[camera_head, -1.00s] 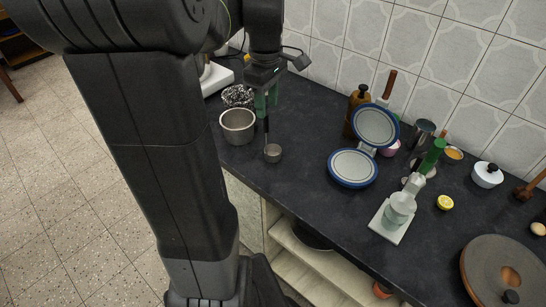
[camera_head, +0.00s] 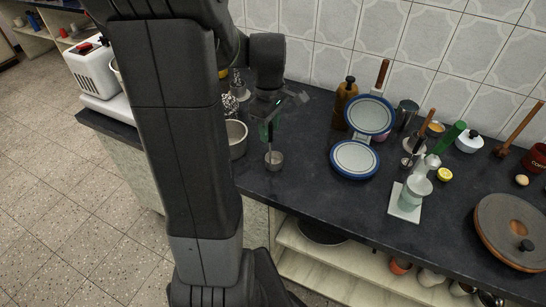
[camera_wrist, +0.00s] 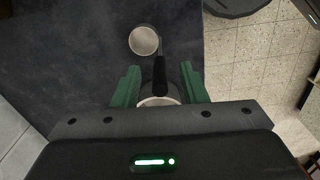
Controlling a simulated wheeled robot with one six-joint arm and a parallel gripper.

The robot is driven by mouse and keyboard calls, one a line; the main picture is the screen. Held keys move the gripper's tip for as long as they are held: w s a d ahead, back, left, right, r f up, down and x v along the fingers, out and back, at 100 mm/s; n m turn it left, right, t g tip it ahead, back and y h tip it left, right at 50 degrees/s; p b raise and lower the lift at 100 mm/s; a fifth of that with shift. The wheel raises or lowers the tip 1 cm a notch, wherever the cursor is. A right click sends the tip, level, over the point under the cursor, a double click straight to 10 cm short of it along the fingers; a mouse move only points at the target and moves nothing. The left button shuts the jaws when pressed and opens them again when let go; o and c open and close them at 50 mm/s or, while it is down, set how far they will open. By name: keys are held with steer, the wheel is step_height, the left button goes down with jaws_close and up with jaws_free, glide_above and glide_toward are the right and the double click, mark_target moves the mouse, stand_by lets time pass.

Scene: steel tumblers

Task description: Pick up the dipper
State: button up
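The dipper is a small steel cup (camera_head: 274,161) with a thin upright handle, near the counter's front edge. In the wrist view its round cup (camera_wrist: 144,40) lies beyond my fingertips, and its dark handle (camera_wrist: 160,76) runs back between them. My gripper (camera_head: 270,130) is above the cup, around the upper handle. In the wrist view my green gripper fingers (camera_wrist: 159,86) are wide apart, one on each side of the handle, with visible gaps. The handle's top is hidden by my gripper.
A steel bowl (camera_head: 237,139) stands just left of the dipper, partly behind my arm. The dark counter (camera_head: 305,184) is clear in front.

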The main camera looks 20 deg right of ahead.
jaws_close()
